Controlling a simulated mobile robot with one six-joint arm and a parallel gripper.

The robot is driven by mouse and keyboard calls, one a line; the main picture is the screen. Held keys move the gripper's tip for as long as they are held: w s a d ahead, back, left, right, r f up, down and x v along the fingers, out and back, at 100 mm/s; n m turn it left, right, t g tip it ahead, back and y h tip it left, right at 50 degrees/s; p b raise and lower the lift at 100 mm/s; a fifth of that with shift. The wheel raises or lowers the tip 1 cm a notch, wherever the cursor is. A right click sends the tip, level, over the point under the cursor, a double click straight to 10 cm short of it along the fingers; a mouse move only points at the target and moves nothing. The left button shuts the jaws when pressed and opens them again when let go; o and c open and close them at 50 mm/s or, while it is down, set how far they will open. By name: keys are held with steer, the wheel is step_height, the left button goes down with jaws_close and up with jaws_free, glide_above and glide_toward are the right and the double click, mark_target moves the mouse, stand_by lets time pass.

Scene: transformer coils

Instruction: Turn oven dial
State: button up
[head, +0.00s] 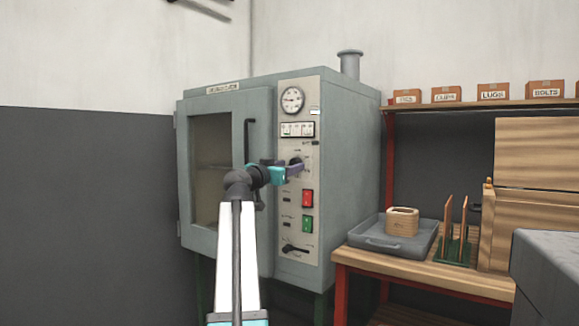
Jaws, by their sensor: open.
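The grey-green oven (353,190) stands in the middle of the head view with its windowed door (263,105) closed. Its pale control panel (284,255) has a round gauge (292,100) at the top and a small counter display (297,130) below it. A dark dial (295,161) sits below the display, partly hidden by my gripper (296,168). My gripper is open, with its fingers at the dial. I cannot tell whether they touch it.
A red button (308,198), a green button (307,224) and a black lever (295,249) sit lower on the panel. The door handle (249,140) stands out just left of the panel. A bench (433,280) with a grey tray (370,240) is at the right.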

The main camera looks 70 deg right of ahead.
steer(key=p+v, duration=0.3)
steer(key=v, duration=0.9)
steer(key=shift+a, duration=0.25)
steer(key=shift+w+r, duration=0.1)
